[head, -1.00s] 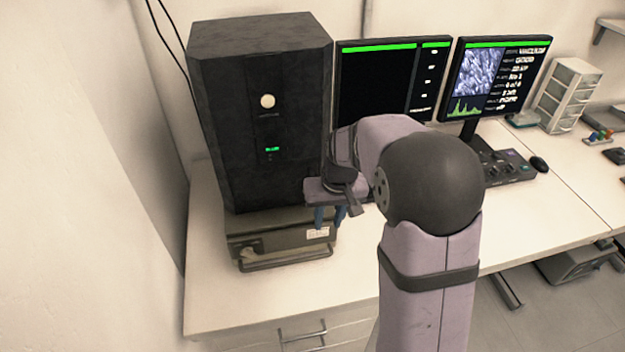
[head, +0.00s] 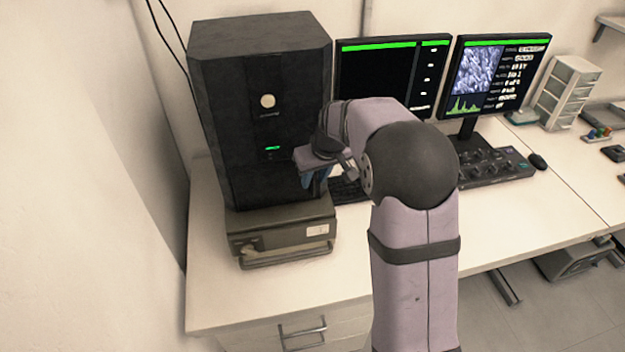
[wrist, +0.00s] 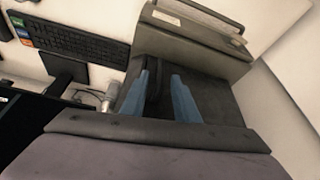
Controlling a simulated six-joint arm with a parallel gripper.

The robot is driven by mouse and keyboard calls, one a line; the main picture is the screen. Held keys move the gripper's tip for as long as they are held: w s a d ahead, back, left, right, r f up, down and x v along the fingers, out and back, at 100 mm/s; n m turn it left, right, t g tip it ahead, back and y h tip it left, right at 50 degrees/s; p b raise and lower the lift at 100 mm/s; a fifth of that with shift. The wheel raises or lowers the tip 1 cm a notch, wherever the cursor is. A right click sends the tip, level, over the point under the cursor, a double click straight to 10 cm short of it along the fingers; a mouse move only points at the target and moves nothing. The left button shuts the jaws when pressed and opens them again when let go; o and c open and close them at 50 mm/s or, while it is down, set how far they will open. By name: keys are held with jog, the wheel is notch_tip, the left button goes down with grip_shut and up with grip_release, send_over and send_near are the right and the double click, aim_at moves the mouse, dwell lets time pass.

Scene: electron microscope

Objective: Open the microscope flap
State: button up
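The microscope is a tall black tower (head: 235,140) at the left of the desk, on a lower grey-brown base (head: 275,228) that juts out in front. A bar handle (head: 287,257) runs along the base's lower front, and I cannot tell which part is the flap. My gripper (head: 314,180) is above the base, in front of the tower's lower right side. In the wrist view its blue fingers (wrist: 162,76) are apart, with the base (wrist: 185,45) beyond their tips. I see nothing held between them, and I cannot tell whether they touch the tower.
Two monitors (head: 390,75) stand right of the tower, with a keyboard (head: 350,190) partly behind my arm and a control panel (head: 497,168) further right. In the wrist view the keyboard (wrist: 75,42) is at upper left. The desk (head: 205,290) is bare at front left.

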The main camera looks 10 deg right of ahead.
aim_at(313, 193)
jog(key=shift+p+x, duration=0.45)
jog(key=shift+x, duration=1.25)
grip_shut()
